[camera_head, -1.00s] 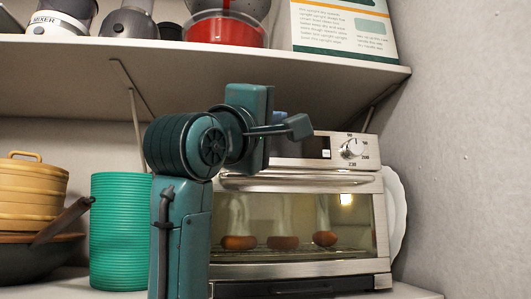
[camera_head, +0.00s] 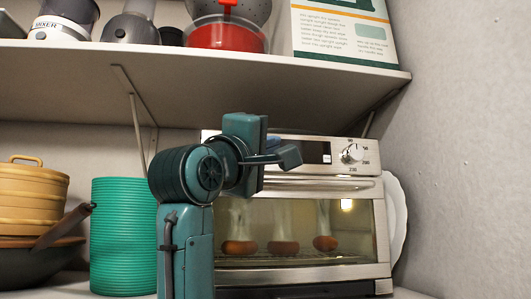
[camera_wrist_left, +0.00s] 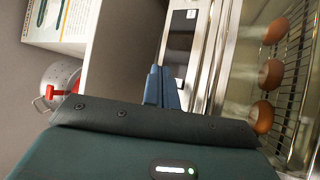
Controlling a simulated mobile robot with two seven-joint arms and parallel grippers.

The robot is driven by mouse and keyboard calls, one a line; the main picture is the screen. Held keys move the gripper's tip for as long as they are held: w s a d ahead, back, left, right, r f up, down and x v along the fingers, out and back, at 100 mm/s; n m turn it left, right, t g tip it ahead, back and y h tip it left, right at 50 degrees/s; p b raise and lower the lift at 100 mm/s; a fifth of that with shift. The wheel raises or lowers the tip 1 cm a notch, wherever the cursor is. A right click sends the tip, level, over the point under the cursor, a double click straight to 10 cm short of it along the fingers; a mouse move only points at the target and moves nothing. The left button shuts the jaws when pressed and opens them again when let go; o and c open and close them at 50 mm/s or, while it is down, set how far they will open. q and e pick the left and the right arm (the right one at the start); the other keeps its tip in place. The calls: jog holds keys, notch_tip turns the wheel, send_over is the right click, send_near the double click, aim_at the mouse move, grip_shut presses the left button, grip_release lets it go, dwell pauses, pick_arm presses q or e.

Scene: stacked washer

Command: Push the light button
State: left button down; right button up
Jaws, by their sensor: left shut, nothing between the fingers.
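The silver toaster oven (camera_head: 377,185) stands on the lower surface, with its control panel above the glass door. The panel has a dark display (camera_head: 316,151) with a small white patch, and a round knob (camera_head: 352,153). I cannot tell which spot is the light button; part of the panel is hidden behind my left gripper. My left gripper's blue fingers (camera_head: 273,142) are partly hidden by the wrist in the head view. In the left wrist view the fingers (camera_wrist_left: 160,88) are shut and empty, pointing towards the panel beside the display (camera_wrist_left: 180,42). Contact cannot be told.
A shelf (camera_head: 250,75) with a red bowl (camera_head: 222,36) and a box (camera_head: 345,30) hangs above the oven. A green ribbed container (camera_head: 122,235) and a pan (camera_head: 30,265) stand at left. A white plate (camera_head: 394,215) leans at the oven's right, near the wall.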

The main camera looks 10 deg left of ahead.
pick_arm(q)
jog(key=shift+w+a, duration=0.35)
jog(key=shift+w, duration=0.5)
jog(key=shift+w+a, duration=0.35)
jog(key=shift+w, duration=0.45)
jog(key=shift+w+a, duration=0.35)
jog(key=shift+w, duration=0.5)
jog(key=shift+w, duration=0.15)
jog(key=shift+w+a, duration=0.15)
jog(key=shift+r, duration=0.1)
pick_arm(e)
jog(key=shift+s, duration=0.1)
